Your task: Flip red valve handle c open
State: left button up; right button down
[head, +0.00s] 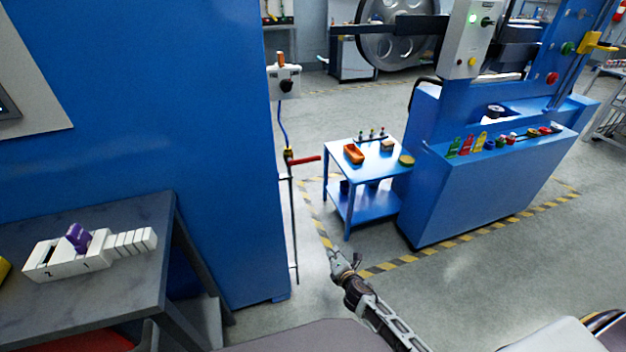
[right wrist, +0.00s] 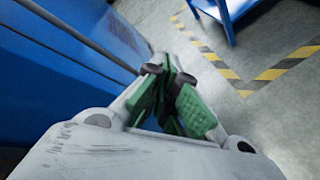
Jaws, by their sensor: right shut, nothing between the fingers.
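A red valve handle (head: 305,160) sticks out to the right from a thin vertical pipe (head: 292,215) beside the tall blue cabinet (head: 140,110). The handle lies roughly level, across the pipe. My right gripper (head: 336,257) is low in the head view, below and to the right of the handle and apart from it. In the right wrist view its green-padded fingers (right wrist: 172,100) are together with nothing between them. The handle does not show in the right wrist view. My left gripper is not in view.
A blue side table (head: 345,178) with an orange bin (head: 353,153) stands right of the pipe. A large blue machine (head: 480,190) is further right. A grey workbench (head: 120,285) is at left. Yellow-black tape (head: 400,264) marks the open floor.

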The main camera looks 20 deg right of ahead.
aim_at(304, 161)
pick_arm(q)
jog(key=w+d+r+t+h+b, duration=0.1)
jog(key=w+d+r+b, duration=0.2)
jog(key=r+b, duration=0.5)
jog(key=b, duration=0.4)
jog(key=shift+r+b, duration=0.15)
jog(key=shift+b, duration=0.25)
pick_arm(e)
jog(key=w+a+r+n+t, duration=0.2)
jog(key=r+n, duration=0.4)
jog(key=r, duration=0.5)
jog(key=w+a+r+n+t+y, duration=0.1)
jog(key=r+n+t, duration=0.4)
jog(key=r, duration=0.6)
jog(key=shift+w+a+n, duration=0.35)
jog(key=shift+w+n, duration=0.25)
jog(key=shift+w, duration=0.05)
jog(key=shift+w, duration=0.2)
